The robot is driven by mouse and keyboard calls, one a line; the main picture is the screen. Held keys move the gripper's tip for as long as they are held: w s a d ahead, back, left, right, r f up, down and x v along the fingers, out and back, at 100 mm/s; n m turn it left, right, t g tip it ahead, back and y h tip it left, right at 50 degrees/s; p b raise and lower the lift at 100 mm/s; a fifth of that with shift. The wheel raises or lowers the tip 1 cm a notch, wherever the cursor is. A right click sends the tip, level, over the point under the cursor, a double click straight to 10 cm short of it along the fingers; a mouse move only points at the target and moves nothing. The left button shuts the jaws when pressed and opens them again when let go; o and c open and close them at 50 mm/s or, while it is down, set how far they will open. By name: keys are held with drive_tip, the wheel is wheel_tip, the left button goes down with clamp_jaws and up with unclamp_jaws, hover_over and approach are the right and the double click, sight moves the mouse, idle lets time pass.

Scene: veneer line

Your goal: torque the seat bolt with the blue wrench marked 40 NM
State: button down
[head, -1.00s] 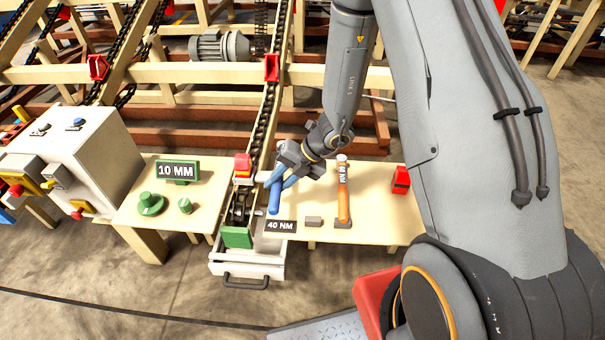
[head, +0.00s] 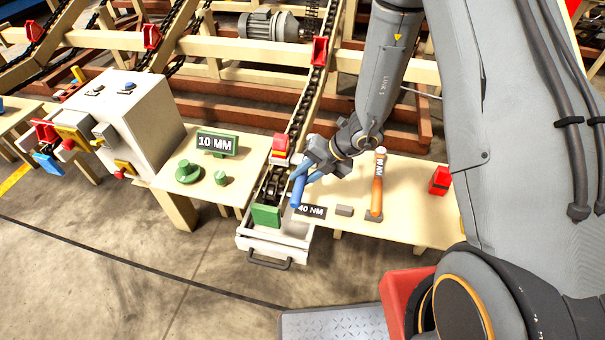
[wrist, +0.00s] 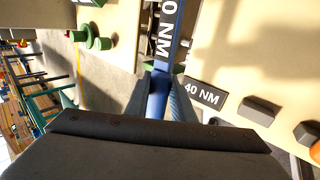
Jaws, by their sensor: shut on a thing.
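The blue wrench (head: 297,192) is in my gripper (head: 306,174), whose jaws are shut on it. It hangs down in the head view beside the chain's near end, and its lower end overlaps the 40 NM label (head: 313,212). In the wrist view the blue wrench (wrist: 168,40) runs up from between the fingers (wrist: 158,95), with "0 NM" readable in white on it. The 40 NM label (wrist: 203,95) lies right of the fingers there. I cannot make out the seat bolt; the chain end (head: 273,186) is partly hidden by the gripper.
A white drawer (head: 272,250) is below the chain.

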drive_tip(key=shift+w+f+b, duration=0.1)
drive_tip(key=shift+f+b, duration=0.25)
drive_tip(key=shift+f, duration=0.4)
drive_tip(key=shift+s+d+n+g+p, duration=0.15)
drive_tip(key=shift+d+n+g+p, duration=0.7)
drive_tip(key=shift+d, duration=0.7)
drive_tip(key=shift+s+d+n+g+p, duration=0.1)
drive_tip(key=shift+d+n+g+p, duration=0.45)
drive_tip(key=shift+d+n+p, duration=0.65)
drive_tip(key=shift+w+d+f+n+g+h+b, duration=0.1)
drive_tip(key=shift+w+d+n+g+b, duration=0.25)
drive_tip(key=shift+d+n, duration=0.5)
drive_tip(key=shift+w+d+f+n+g+h+b, duration=0.15)
drive_tip(key=shift+d+n+g+b, duration=0.4)
drive_tip(key=shift+d, duration=0.55)
drive_tip(key=shift+w+d+r+n+g+h+b, duration=0.1)
drive_tip(key=shift+w+d+n+g+b, duration=0.15)
drive_tip(key=shift+d+n, duration=0.65)
drive_tip(key=shift+d+f, duration=0.15)
drive_tip(key=shift+d, duration=0.05)
drive_tip(key=shift+f, duration=0.25)
drive_tip(key=shift+f+b, duration=0.6)
drive_tip(key=shift+f, duration=0.25)
